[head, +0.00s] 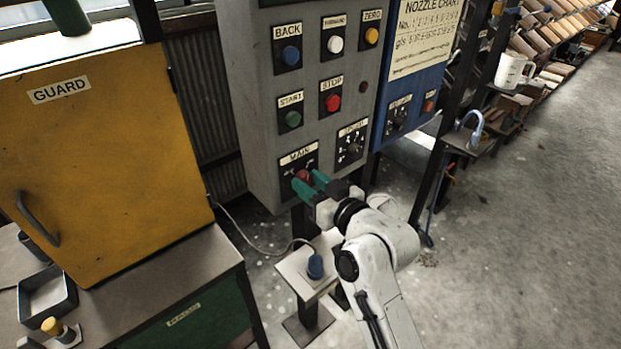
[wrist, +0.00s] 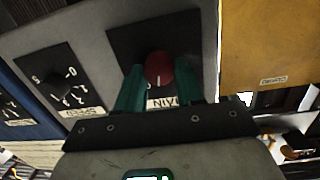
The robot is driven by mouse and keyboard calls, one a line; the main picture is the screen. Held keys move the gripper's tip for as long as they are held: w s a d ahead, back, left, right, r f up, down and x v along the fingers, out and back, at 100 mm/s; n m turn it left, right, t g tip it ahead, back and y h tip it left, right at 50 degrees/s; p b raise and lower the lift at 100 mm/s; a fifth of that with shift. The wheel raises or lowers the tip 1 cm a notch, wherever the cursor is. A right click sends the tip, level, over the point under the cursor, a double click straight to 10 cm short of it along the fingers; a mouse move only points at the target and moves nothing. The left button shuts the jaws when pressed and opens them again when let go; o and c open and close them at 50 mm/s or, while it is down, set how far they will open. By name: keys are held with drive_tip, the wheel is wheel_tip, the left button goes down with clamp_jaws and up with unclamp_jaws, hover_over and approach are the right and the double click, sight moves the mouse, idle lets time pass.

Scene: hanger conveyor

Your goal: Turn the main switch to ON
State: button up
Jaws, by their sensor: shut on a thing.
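The main switch is a red knob (head: 303,175) on a black plate under the MAIN label (head: 298,155), low on the grey control panel (head: 252,110). It also shows in the wrist view as a round red knob (wrist: 159,68) with a pale mark on it. My gripper (head: 308,183) reaches the knob from the front, with its green fingers on either side of it. In the wrist view the fingers (wrist: 160,88) are shut on the knob. The fingers partly hide the plate, and I cannot read the ON and OFF marks.
A speed dial (head: 351,146) sits right of the switch. STOP (head: 333,103) and START (head: 290,119) buttons are above. A yellow guard (head: 110,160) stands at left. A small stand with a blue knob (head: 315,267) is below the panel. Open floor lies at right.

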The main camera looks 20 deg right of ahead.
drive_tip(key=m+p, duration=0.1)
drive_tip(key=m, duration=0.2)
drive_tip(key=shift+d+y, duration=0.1)
drive_tip(key=shift+y, duration=0.2)
drive_tip(key=shift+m+g+p, duration=0.3)
drive_tip(key=shift+m+p, duration=0.4)
drive_tip(key=shift+m, duration=0.6)
drive_tip(key=shift+f, duration=0.1)
drive_tip(key=o, duration=1)
drive_tip(key=shift+o, duration=0.2)
drive_tip(key=b+v, duration=0.2)
drive_tip(key=v, duration=0.8)
drive_tip(key=shift+s+d, duration=0.2)
drive_tip(key=shift+s, duration=0.15)
